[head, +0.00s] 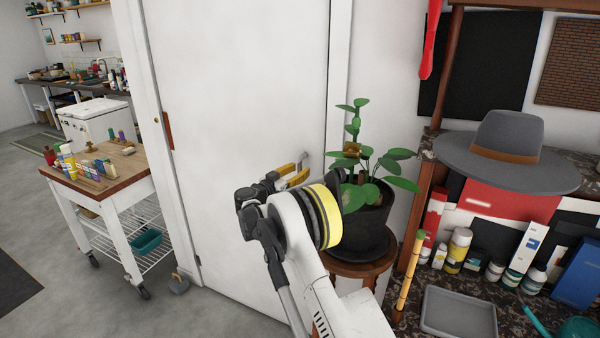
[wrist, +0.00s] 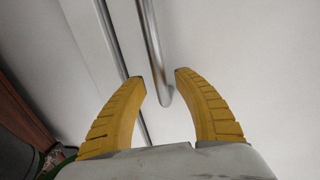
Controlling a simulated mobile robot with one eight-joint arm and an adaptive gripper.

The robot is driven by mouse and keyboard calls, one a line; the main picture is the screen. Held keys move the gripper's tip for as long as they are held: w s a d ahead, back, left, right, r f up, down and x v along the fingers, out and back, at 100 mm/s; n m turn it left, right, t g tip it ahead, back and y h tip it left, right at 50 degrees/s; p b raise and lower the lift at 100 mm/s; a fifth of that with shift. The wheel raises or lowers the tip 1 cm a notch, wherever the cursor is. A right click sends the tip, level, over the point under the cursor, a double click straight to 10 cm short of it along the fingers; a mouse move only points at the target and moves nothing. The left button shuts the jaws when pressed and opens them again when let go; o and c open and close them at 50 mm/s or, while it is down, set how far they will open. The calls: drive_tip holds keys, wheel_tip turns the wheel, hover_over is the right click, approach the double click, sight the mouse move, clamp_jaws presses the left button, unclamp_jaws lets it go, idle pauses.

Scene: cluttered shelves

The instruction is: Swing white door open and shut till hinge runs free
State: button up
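The white door (head: 235,120) stands shut in its frame, as far as I can see. A brown hinge (head: 168,130) shows on its left edge, and a metal handle (head: 306,156) is on its right side. My gripper (head: 298,172) is in front of the handle, partly hidden by my arm. In the wrist view my yellow fingers (wrist: 161,80) are open, with the end of the metal handle bar (wrist: 160,72) between and just past the tips. I cannot tell whether either finger touches the bar.
A potted plant (head: 371,215) on a round wooden stool (head: 358,266) stands close to the right of my arm. A wooden-topped cart (head: 120,165) stands left of the door. A small doorstop-like object (head: 179,285) lies on the floor at the door's lower left. A cluttered shelf with a grey hat (head: 508,140) fills the right.

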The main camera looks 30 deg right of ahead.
drive_tip(key=shift+w+d, duration=0.25)
drive_tip(key=shift+d, duration=0.15)
drive_tip(key=shift+c, duration=0.4)
clamp_jaws()
